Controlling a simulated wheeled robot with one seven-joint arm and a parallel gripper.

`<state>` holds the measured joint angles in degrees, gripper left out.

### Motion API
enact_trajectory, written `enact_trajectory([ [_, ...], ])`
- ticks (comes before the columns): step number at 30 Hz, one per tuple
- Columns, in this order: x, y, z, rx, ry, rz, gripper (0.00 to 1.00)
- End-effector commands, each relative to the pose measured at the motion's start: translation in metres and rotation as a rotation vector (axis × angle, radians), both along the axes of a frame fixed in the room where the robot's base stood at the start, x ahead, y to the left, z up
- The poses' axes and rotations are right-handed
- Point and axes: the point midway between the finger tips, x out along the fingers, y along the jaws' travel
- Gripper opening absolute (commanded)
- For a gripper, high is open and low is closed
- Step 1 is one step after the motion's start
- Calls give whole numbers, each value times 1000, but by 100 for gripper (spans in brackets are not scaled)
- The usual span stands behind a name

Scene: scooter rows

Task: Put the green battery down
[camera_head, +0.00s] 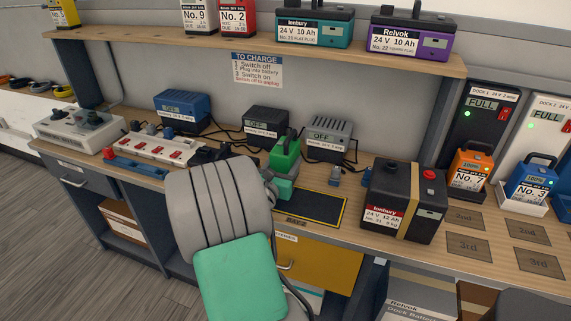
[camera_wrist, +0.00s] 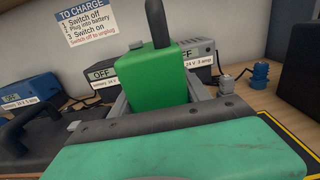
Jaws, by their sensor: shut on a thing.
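The green battery (camera_head: 285,155) has a dark handle on top and is at mid-bench, in front of the chargers. It also shows in the wrist view (camera_wrist: 152,80), upright between my grey fingers. My gripper (camera_head: 279,176) is shut on it. The arm and gripper hide the battery's lower part, so I cannot tell whether its base touches the bench. A black mat with a yellow border (camera_head: 322,209) lies on the bench just right of and in front of my gripper.
Chargers stand behind: a blue one (camera_head: 182,111), a dark one (camera_head: 265,127) and a grey one (camera_head: 329,138). A black battery (camera_head: 402,212) stands right of the mat. A power strip (camera_head: 155,148) lies to the left. Docks hold an orange battery (camera_head: 471,169) and a blue battery (camera_head: 533,183).

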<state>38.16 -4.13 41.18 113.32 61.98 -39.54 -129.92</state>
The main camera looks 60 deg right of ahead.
Motion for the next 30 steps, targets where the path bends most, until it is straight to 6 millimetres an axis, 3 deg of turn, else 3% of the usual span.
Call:
enact_trajectory([
  [5, 6, -8, -8, -8, -4, 1, 0],
  [10, 6, -8, -35, -7, -3, 1, 0],
  [22, 6, -8, -39, -8, -5, 2, 0],
  [23, 5, -7, -43, -1, -2, 1, 57],
  [30, 5, -7, -43, -1, -1, 1, 76],
])
